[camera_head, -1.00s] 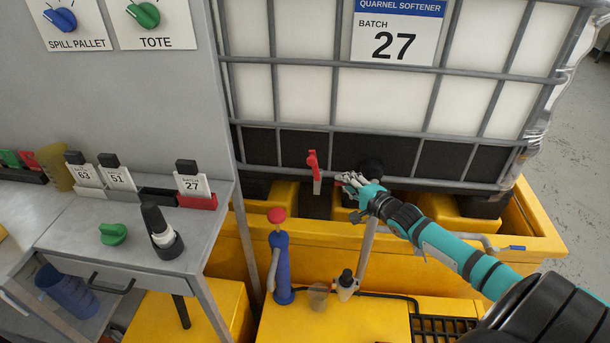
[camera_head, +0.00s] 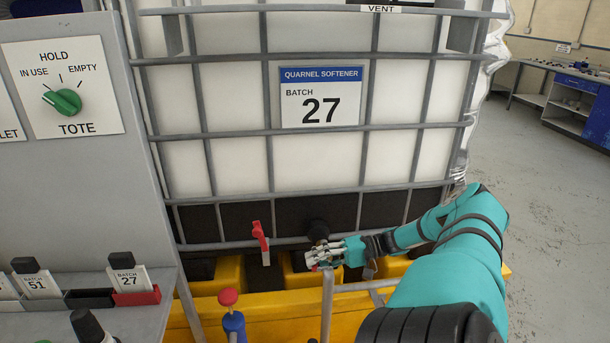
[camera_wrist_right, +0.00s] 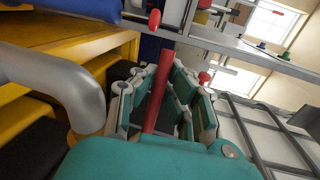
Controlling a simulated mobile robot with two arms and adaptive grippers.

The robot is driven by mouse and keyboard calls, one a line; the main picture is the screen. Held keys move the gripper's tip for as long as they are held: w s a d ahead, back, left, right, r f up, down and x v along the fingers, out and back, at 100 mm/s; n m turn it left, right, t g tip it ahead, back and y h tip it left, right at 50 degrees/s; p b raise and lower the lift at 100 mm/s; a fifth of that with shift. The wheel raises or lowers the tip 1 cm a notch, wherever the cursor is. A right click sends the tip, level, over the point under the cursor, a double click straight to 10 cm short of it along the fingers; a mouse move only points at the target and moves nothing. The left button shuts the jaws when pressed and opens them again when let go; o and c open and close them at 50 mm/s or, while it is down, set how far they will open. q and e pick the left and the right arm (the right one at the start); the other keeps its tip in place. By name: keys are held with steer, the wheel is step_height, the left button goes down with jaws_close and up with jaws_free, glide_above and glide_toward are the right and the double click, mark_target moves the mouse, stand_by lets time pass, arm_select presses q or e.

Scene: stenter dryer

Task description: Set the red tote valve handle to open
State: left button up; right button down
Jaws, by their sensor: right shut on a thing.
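The red valve handle (camera_wrist_right: 157,97) shows in the right wrist view as a slim red bar between the fingers. My right gripper (camera_wrist_right: 160,105) is shut on it; in the head view the gripper (camera_head: 318,257) is at the front of the white tote (camera_head: 230,165), just below a round black fitting (camera_head: 317,230). In the head view the fingers hide most of the handle, so its angle is hard to tell. My left gripper is not in view.
A red clip with a pale tag (camera_head: 261,243) hangs on the cage left of my gripper. A yellow pallet (camera_head: 275,308) lies below. A blue post with a red knob (camera_head: 228,297) stands in front. A grey panel with a green TOTE knob (camera_head: 63,102) is at left. Open floor (camera_head: 545,180) is at right.

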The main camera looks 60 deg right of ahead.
steer(key=shift+s+d+f+n+g+y+b, duration=0.15)
steer(key=shift+s+d+n+g+y+b, duration=0.2)
steer(key=shift+n+b, duration=0.2)
arm_select(q)
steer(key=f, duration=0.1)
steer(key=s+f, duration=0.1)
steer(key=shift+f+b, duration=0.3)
steer(key=shift+b, duration=0.05)
arm_select(e)
steer(key=shift+s+n+g+y, duration=0.2)
steer(key=shift+n+g+y, duration=0.05)
steer(key=shift+g+y, duration=0.1)
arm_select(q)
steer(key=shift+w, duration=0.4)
arm_select(e)
steer(key=shift+r, duration=0.2)
steer(key=c, duration=1.3)
jaws_free()
steer(key=shift+s+d, duration=0.1)
steer(key=shift+s, duration=0.05)
steer(key=shift+c, duration=0.2)
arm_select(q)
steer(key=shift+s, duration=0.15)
arm_select(e)
steer(key=v, duration=1.1)
steer(key=shift+s+d, duration=0.25)
steer(key=shift+d, duration=0.1)
